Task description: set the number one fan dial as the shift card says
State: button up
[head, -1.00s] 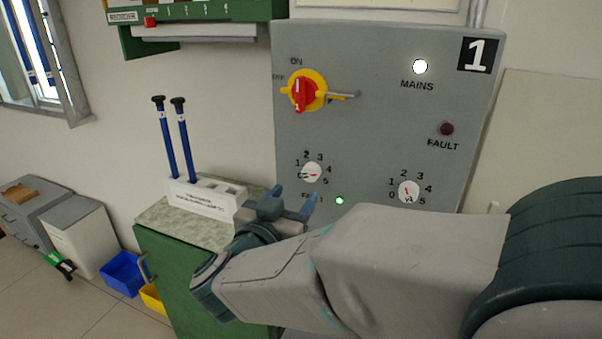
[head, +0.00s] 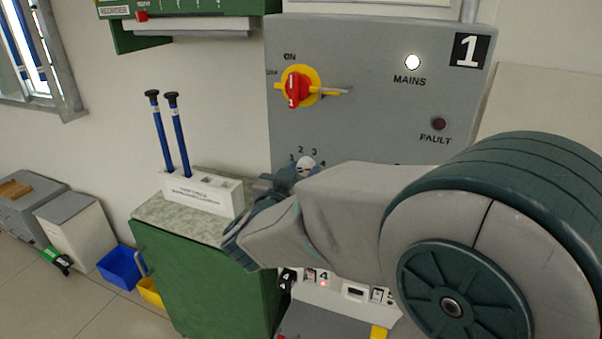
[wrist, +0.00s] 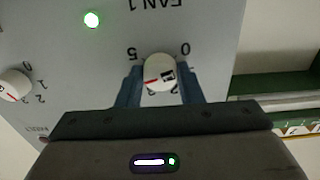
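The number one fan dial (wrist: 159,72) is a round white knob on the grey panel. I cannot make out a shift card.
The panel (head: 375,120) carries a red and yellow switch (head: 298,88), a lit MAINS lamp (head: 412,62) and a dark FAULT lamp (head: 438,123). A second dial (wrist: 14,86) and a green lamp (wrist: 92,19) are near. A white rack (head: 203,191) with blue rods stands on the green cabinet (head: 200,275).

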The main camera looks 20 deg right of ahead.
jog(key=shift+f+b, duration=0.1)
jog(key=shift+b, duration=0.25)
jog(key=shift+f+m+b, duration=0.1)
jog(key=shift+m+b, duration=0.9)
jog(key=shift+m, duration=0.1)
jog(key=m+b, duration=0.2)
jog(key=b, duration=0.1)
jog(key=shift+m, duration=0.3)
jog(key=m+b, duration=0.3)
jog(key=shift+m+b, duration=0.3)
jog(key=shift+r+m+b, duration=0.2)
jog(key=shift+m+b, duration=0.4)
jog(key=shift+m, duration=0.2)
jog(key=o, duration=1)
jog(key=shift+c, duration=0.2)
jog(key=shift+a, duration=0.1)
